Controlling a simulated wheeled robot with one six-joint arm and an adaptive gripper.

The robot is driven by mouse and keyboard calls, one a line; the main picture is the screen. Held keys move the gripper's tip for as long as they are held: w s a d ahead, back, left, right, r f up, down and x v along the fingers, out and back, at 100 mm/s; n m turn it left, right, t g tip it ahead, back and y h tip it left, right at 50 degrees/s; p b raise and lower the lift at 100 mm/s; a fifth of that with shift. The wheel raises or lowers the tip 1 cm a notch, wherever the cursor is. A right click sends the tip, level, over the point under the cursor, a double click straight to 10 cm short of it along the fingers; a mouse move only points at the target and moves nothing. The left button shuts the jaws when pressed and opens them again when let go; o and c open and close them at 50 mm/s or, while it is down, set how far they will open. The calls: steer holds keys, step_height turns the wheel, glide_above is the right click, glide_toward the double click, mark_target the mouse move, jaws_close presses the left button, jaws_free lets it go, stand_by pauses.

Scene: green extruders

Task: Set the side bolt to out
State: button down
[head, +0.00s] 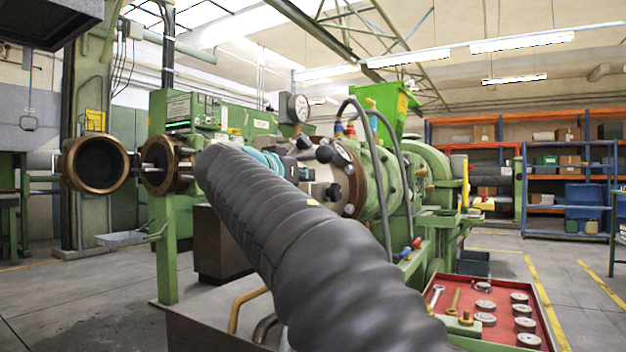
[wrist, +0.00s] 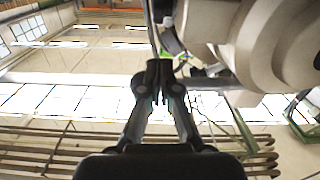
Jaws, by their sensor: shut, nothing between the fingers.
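The green extruder (head: 385,190) stands right of centre in the head view, with a pale round head carrying dark knobs (head: 334,192). I cannot tell for sure which part is the side bolt. My gripper (wrist: 158,68) is shut and empty in the wrist view, its fingertips close together. A thin dark bar and a small dark piece (wrist: 172,42) show just beyond the tips; whether they touch is unclear. Large pale round machine parts (wrist: 250,35) lie to the upper right of the fingers. In the head view my ribbed black arm hides part of the machine, and my fingertips cannot be made out.
An open bronze-rimmed ring (head: 93,165) hangs at left beside a second ring (head: 166,165). A red tray (head: 505,338) with tools and round pieces is at lower right. Hoses (head: 402,120) arch over the extruder head. Shelves (head: 520,150) stand behind; floor is free at left.

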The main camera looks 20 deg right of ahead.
steer(key=w+d+m+p, duration=0.1)
steer(key=w+d+p, duration=0.1)
steer(key=w+d, duration=0.4)
steer(key=shift+d+f, duration=0.3)
steer(key=shift+d, duration=0.7)
steer(key=shift+f, duration=0.15)
